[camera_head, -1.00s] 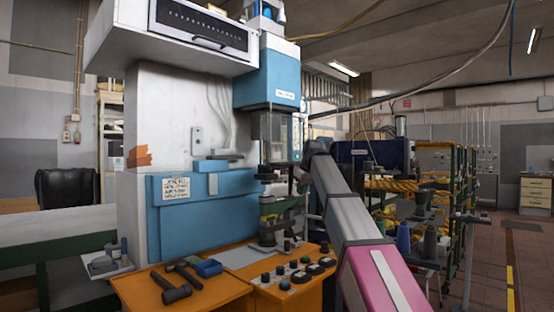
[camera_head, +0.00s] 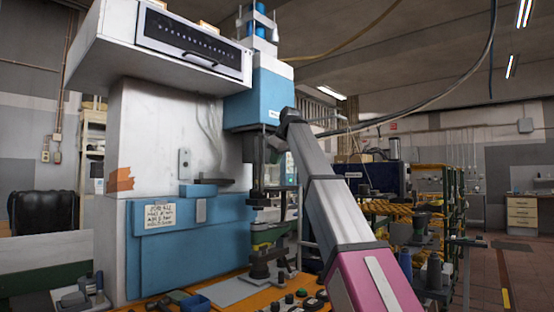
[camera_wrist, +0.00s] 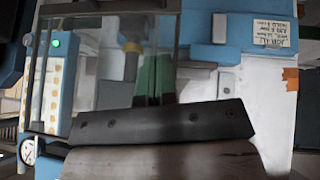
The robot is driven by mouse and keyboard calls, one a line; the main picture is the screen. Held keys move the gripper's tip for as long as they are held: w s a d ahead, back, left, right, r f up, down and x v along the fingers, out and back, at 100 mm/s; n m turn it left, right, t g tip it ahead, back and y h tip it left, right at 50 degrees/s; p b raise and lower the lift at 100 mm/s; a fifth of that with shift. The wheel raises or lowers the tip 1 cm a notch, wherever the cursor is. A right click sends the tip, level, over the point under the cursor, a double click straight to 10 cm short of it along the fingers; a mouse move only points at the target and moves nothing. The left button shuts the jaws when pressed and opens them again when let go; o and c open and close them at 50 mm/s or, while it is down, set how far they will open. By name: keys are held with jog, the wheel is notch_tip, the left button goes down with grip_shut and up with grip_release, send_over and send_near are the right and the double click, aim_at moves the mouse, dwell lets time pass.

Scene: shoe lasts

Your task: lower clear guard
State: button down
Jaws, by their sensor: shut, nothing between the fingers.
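The clear guard (camera_head: 261,160) hangs under the machine's blue head, a see-through panel with dark edges.
The blue and white press (camera_head: 160,150) stands left of my arm. An orange control shelf (camera_head: 262,298) with knobs and tools lies below. A dark cable (camera_head: 430,108) hangs overhead. A rack with yellow items (camera_head: 400,215) stands to the right, with open floor beyond it.

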aim_at(270, 172)
jog(key=x, duration=0.6)
jog(key=shift+w+f, duration=0.1)
jog(key=shift+f, duration=0.15)
jog(key=shift+d+f, duration=0.25)
jog(key=shift+f, duration=0.65)
jog(key=shift+d+f, duration=0.3)
jog(key=shift+f, duration=0.6)
notch_tip(270, 172, down, 23)
